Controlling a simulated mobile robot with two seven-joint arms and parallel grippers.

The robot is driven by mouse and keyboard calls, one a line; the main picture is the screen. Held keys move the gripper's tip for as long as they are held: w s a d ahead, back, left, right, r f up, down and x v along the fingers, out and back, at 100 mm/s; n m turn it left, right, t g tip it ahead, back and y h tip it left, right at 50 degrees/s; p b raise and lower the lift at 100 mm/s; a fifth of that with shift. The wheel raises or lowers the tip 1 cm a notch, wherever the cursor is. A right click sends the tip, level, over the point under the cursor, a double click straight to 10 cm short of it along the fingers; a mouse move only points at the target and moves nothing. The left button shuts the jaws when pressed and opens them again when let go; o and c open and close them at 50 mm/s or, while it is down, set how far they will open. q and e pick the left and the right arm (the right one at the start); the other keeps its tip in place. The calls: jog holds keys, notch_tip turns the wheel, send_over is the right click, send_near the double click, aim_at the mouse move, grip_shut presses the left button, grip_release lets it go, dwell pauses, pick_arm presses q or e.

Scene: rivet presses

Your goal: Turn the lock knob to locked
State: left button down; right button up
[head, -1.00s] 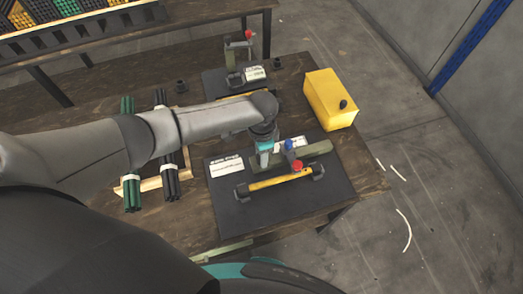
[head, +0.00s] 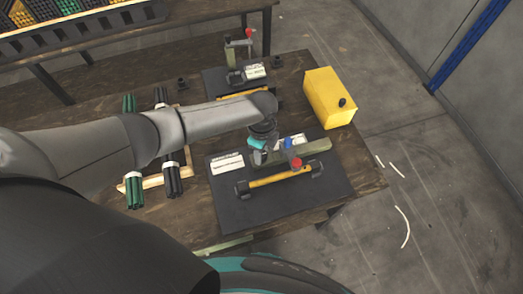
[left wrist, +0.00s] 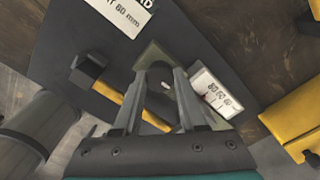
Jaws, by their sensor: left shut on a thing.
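The near rivet press stands on a black mat (head: 232,205). It has an olive body (head: 313,147), a blue knob (head: 288,142), a red knob (head: 296,162) and a yellow bar (head: 266,181) with black ends. My left gripper (head: 258,159) points down at the left end of the olive body. In the left wrist view its two fingers (left wrist: 160,72) are closed in, apart, over the olive end (left wrist: 153,56). It is shut on what seems to be the lock knob, mostly hidden between the fingers. The lock marks cannot be read. My right gripper is out of view.
A yellow box (head: 328,98) stands behind right of the press. A second press (head: 240,48) is farther back. Green rods (head: 132,150) and black rods (head: 168,155) lie in a wooden rack at left. A white card (head: 227,163) is on the mat.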

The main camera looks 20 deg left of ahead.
pick_arm(q)
jog(key=shift+d+m, duration=0.1)
jog(key=shift+m, duration=0.2)
jog(key=shift+c, duration=2.3)
grip_release()
jog(key=shift+r, duration=0.65)
notch_tip(320, 180, up, 14)
jog(key=p, duration=0.3)
